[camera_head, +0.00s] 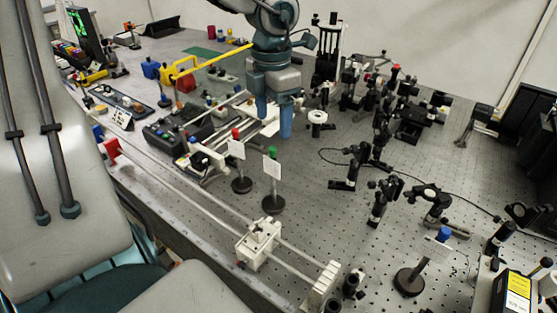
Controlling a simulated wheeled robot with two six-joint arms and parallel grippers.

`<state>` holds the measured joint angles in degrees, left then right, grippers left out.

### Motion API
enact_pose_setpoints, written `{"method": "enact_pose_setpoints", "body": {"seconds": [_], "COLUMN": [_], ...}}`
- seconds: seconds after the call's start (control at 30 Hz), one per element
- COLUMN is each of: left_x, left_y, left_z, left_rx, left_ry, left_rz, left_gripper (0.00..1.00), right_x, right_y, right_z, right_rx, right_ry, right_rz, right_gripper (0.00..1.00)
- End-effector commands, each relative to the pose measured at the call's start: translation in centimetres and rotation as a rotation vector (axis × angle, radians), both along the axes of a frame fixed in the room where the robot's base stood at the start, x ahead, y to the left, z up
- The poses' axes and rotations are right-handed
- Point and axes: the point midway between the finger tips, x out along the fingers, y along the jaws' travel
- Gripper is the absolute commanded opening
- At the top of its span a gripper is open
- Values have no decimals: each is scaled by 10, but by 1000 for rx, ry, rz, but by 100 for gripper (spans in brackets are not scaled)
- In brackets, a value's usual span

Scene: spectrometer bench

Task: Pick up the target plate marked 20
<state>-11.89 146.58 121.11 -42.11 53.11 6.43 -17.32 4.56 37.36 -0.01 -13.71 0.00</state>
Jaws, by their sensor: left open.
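Three white plates stand on posts with round black bases. One has a red top (237,149), one a green top (271,167), and one a blue top (437,250) at the lower right. I cannot read any number on them, so I cannot tell which is marked 20. My left gripper (274,120) points down with its blue fingertips apart and nothing visible between them. In the picture it is just above the red-topped and green-topped plates; its distance from them is unclear. My right gripper is not in view.
A long rail with a white carriage (258,243) runs along the bench's front edge. Black optical mounts (378,200) crowd the right and back. A yellow-handled item (185,70) and dark instrument boxes (172,132) stand at the left. Perforated bench (310,215) is clear right of the green-topped plate.

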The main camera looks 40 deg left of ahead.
Motion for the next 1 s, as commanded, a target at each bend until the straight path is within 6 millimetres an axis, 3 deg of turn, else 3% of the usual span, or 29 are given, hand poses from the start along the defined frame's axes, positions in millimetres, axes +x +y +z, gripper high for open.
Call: {"method": "enact_pose_setpoints", "body": {"seconds": [0.33, 0.5, 0.67, 1.0], "left_x": [0, 0, 0, 1], "left_y": [0, 0, 1, 2], "left_z": [-39, -57, -69, -106], "left_rx": [4, 4, 2, 3], "left_ry": [3, 3, 7, 3], "left_rz": [-1, -1, -1, -1], "left_gripper": [66, 66, 66, 66], "right_x": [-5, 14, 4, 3], "right_y": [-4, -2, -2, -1], "right_z": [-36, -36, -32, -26], "right_rx": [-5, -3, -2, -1], "right_ry": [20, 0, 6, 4], "right_rz": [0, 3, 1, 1], "right_gripper": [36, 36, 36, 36]}}
